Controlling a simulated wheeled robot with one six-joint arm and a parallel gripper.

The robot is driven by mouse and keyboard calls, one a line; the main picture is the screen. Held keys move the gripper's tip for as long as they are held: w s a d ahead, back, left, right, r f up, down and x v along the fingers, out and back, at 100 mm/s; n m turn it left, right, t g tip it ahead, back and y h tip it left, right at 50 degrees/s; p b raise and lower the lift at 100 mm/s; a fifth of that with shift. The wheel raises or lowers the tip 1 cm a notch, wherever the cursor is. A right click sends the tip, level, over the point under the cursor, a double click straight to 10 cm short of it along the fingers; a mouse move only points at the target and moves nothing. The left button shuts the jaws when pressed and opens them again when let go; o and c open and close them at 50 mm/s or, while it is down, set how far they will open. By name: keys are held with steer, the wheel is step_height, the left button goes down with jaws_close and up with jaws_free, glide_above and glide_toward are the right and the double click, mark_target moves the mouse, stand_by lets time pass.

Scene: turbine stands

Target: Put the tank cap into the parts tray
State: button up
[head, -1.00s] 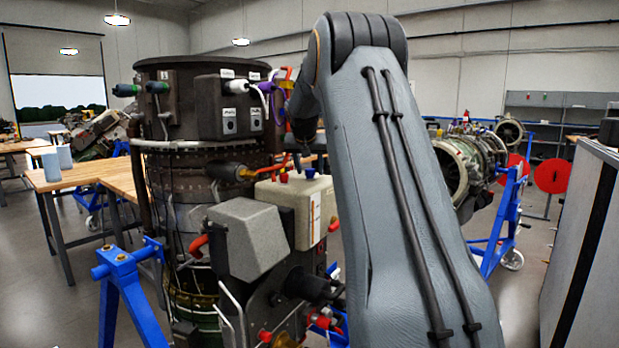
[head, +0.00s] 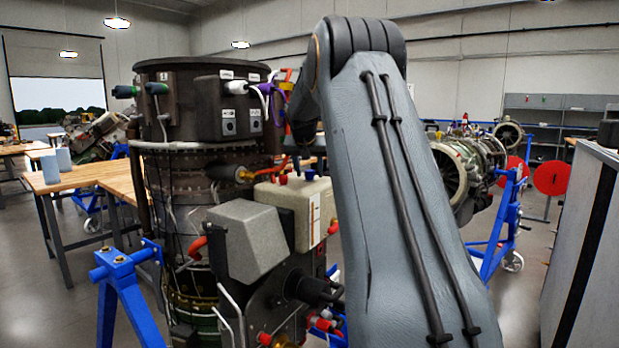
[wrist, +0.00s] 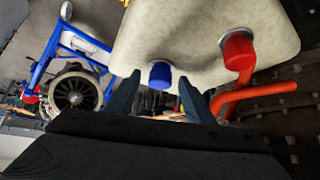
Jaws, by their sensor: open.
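The beige tank (head: 310,205) is mounted on the side of the dark engine. A blue cap (head: 310,174) and a red cap (head: 283,179) stand on its top. I cannot tell from the pictures which is the tank cap. In the wrist view the blue cap (wrist: 160,75) shows between the tips of my gripper (wrist: 159,80), which is open and empty. The red cap (wrist: 238,52) is to the right, outside the fingers. In the head view my arm's end is just above the tank, mostly dark and hard to make out. No parts tray is visible.
An orange-red pipe (wrist: 255,95) runs close to the right finger. The engine (head: 200,190) with its hoses and connectors is close to the left. A blue stand (head: 122,285) is at front left. A wooden table (head: 85,177) stands further left.

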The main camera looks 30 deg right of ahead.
mark_target(309, 171)
jaws_close()
steer(key=shift+r+p, duration=0.35)
steer(key=shift+r, duration=0.25)
stand_by(0.4)
steer(key=shift+r+p, duration=0.55)
steer(key=shift+r, duration=0.35)
